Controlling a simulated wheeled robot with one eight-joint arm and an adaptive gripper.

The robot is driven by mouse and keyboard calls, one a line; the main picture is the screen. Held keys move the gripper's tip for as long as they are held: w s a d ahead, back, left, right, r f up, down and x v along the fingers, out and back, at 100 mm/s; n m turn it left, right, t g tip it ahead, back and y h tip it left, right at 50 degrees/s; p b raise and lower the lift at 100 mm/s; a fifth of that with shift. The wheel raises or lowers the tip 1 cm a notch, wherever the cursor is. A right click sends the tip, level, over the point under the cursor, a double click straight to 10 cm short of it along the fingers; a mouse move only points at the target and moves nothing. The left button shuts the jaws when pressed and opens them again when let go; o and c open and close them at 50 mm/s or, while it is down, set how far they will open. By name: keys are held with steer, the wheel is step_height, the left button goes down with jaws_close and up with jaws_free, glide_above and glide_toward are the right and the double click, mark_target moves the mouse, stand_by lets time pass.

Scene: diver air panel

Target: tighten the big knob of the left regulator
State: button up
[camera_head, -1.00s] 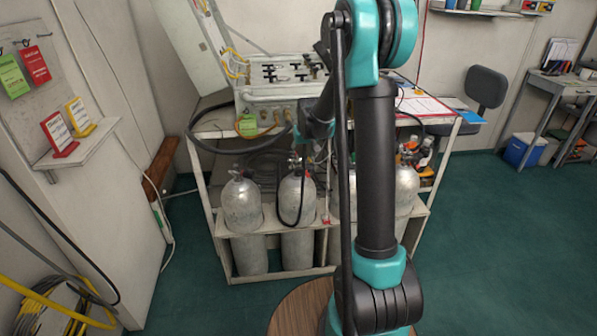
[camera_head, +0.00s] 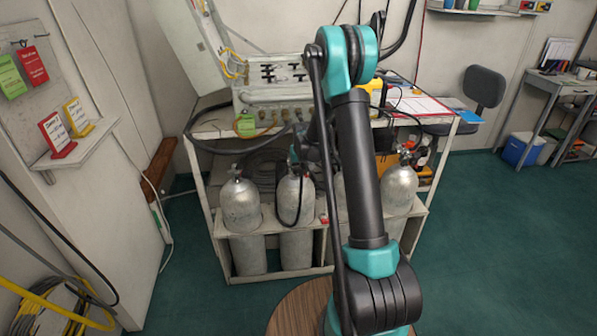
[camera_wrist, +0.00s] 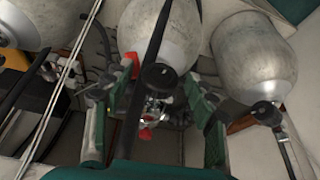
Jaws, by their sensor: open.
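Several grey cylinders stand in a rack under the bench. A regulator with a hanging black hose (camera_head: 281,202) is at the top of the second cylinder from the left (camera_head: 296,203). In the wrist view, a cylinder (camera_wrist: 160,30) fills the top middle, with a round black knob-like part (camera_wrist: 158,77) in front of it. Metal fittings and a red piece (camera_wrist: 145,134) show just below. I cannot tell which part is the big knob. My gripper (camera_wrist: 160,88) is open, its green-grey fingers apart on either side of these parts. My arm mostly hides it in the head view.
Neighbouring cylinders (camera_head: 241,205) stand close on both sides, one with a dark valve knob (camera_wrist: 267,113) at right in the wrist view. The valve panel (camera_head: 285,72) stands on the bench above. Thin cables (camera_wrist: 62,85) run at left in the wrist view.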

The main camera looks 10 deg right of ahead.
steer(key=shift+c, duration=0.6)
steer(key=c, duration=1)
steer(key=shift+d+y, duration=0.2)
steer(key=shift+y, duration=0.5)
steer(key=shift+c, duration=0.2)
steer(key=y, duration=0.2)
steer(key=m+y, duration=0.1)
steer(key=y, duration=0.1)
steer(key=shift+d+f, duration=0.1)
steer(key=shift+d, duration=0.1)
steer(key=y, duration=0.2)
steer(key=m+y, duration=0.1)
steer(key=y, duration=0.2)
steer(key=shift+d+f+m, duration=0.15)
steer(key=shift+f+m, duration=0.05)
steer(key=shift+m, duration=0.1)
steer(key=shift+y, duration=0.4)
